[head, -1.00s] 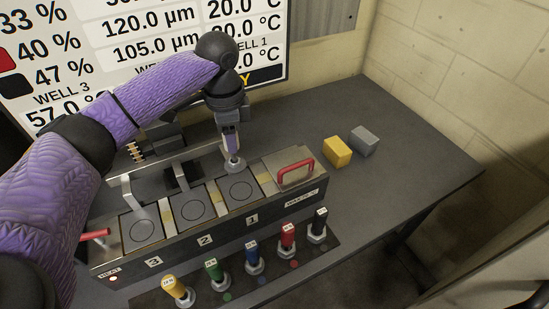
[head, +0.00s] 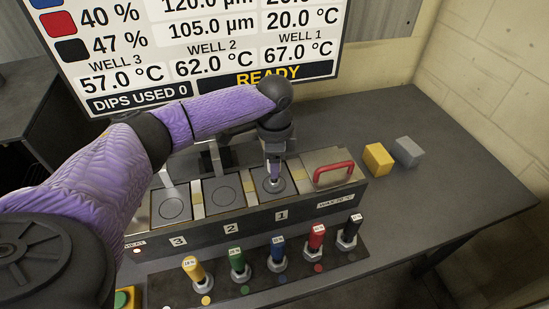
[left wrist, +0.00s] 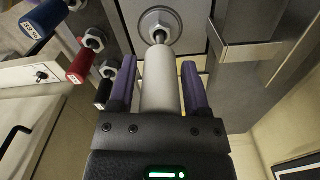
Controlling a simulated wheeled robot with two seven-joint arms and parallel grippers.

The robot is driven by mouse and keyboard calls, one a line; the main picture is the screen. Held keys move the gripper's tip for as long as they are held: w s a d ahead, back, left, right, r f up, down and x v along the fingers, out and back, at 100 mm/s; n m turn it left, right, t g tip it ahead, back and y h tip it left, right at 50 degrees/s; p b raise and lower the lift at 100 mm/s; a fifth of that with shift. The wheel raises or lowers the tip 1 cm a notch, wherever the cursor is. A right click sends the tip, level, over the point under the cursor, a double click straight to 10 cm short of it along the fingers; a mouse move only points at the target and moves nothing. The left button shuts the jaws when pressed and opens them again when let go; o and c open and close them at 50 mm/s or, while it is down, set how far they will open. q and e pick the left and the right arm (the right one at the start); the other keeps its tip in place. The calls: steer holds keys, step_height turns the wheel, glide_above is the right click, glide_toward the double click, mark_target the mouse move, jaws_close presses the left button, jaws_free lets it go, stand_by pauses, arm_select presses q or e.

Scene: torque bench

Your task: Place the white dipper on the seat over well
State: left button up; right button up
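The white dipper (left wrist: 160,80) stands between the purple fingers of my left gripper (left wrist: 160,75), which appears shut on its handle. Its hex nut and round foot (left wrist: 158,25) show beyond the fingertips. In the head view my left gripper (head: 274,168) points down over well 1, and the dipper's foot (head: 274,185) is at the middle of the well 1 seat (head: 262,196). The dipper looks upright; I cannot tell whether its foot touches the seat. The gripper hides most of its handle. My right gripper is not in view.
The well 2 seat (head: 223,201) and well 3 seat (head: 172,208) are empty. A red handle (head: 334,173) is right of well 1. A front rack (head: 265,285) holds yellow, green, blue, red and black dippers. Yellow (head: 378,159) and grey (head: 408,152) blocks lie at right. The screen (head: 270,78) reads READY.

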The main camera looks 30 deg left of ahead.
arm_select(q)
steer(key=shift+o, duration=0.7)
step_height(320, 180, up, 12)
steer(key=p, duration=0.3)
steer(key=shift+f+p, duration=0.2)
steer(key=shift+p, duration=0.15)
steer(key=shift+r, duration=0.35)
